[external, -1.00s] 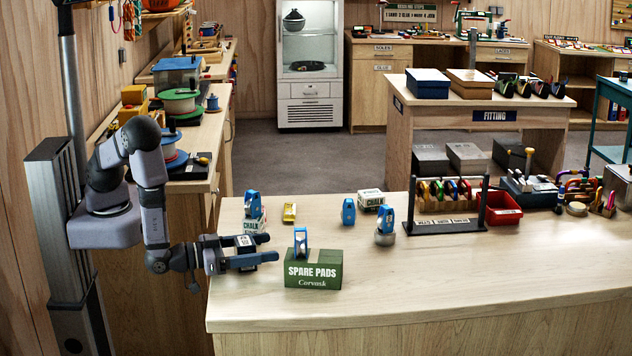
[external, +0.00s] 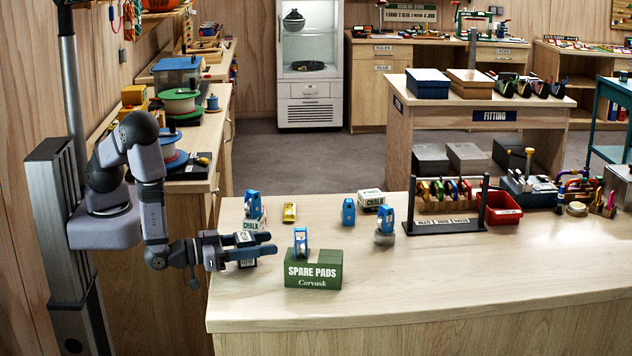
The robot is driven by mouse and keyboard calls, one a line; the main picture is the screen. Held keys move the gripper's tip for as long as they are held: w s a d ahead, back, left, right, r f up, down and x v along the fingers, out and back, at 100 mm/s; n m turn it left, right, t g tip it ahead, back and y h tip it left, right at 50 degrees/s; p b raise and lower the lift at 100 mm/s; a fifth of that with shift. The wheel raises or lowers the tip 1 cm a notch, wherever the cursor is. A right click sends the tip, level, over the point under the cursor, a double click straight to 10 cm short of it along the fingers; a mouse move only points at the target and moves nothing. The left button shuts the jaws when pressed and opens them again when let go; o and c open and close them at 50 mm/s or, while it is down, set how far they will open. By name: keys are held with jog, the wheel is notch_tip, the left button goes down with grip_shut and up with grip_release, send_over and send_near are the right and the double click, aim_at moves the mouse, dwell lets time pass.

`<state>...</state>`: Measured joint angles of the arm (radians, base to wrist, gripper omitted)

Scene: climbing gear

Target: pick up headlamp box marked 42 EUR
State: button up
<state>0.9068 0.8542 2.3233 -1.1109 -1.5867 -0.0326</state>
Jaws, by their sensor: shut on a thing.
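My gripper (external: 272,243) is at the left end of the front counter, level and a little above its top, pointing right. It is shut on a small dark thing with pale patches (external: 246,262), mostly hidden by the fingers; its print is too small to read. Several blue packs with pale fronts stand on the counter: one on a white and green chalk box (external: 253,205), one on the green spare pads box (external: 301,243), one on the bare wood (external: 348,211) and one on a round grey tin (external: 386,221). No 42 EUR mark is legible on any.
The green spare pads box (external: 313,275) stands just right of my gripper. A small yellow item (external: 290,212) and another chalk box (external: 371,198) lie behind. A black rack (external: 447,226) and red bin (external: 502,208) stand farther right. The counter's front right is clear.

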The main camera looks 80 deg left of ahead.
notch_tip(320, 180, up, 9)
dwell(0.6)
